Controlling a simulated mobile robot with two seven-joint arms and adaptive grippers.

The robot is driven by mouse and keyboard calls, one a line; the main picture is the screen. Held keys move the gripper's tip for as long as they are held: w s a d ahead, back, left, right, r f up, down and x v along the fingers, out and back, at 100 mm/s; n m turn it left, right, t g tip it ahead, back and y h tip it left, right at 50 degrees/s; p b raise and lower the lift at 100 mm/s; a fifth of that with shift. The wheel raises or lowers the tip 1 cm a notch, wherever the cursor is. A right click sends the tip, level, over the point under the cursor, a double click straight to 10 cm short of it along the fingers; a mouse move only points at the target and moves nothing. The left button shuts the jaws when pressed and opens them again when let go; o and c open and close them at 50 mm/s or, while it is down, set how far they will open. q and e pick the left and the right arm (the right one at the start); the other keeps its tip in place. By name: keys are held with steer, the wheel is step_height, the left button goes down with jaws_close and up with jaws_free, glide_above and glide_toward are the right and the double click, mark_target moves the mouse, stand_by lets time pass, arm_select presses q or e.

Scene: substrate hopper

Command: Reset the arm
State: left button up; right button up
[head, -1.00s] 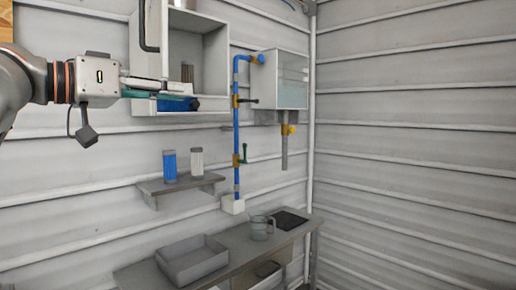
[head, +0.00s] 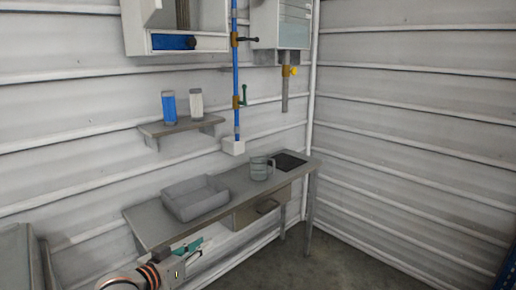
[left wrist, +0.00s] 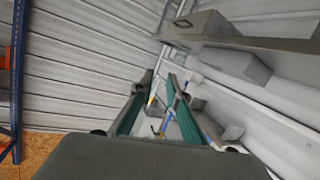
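My left gripper (head: 201,241) is low in the head view, at the bottom left of centre, in front of the workbench (head: 146,222) and below its top. In the left wrist view its two green-padded fingers (left wrist: 160,80) stand apart with nothing between them. The gripper is open and empty. My right gripper is in neither current view.
A grey tray (head: 196,203) and a clear jug (head: 260,168) stand on the workbench. A wall shelf (head: 180,127) holds a blue canister (head: 168,107) and a white one (head: 196,104). A blue pipe (head: 237,75) runs down the wall. Floor (head: 290,260) is clear at right.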

arm_select(q)
steer(key=s+a+f+g+y, duration=0.1)
steer(key=s+a+f+y, duration=0.1)
steer(key=s+f, duration=1.2)
steer(key=s+a+f+m+g+y, duration=0.1)
steer(key=s+a+f+y, duration=0.1)
steer(key=s+f, duration=1.2)
steer(key=shift+s+f+g, duration=0.35)
steer(key=shift+s+g, duration=0.05)
steer(key=shift+s, duration=0.55)
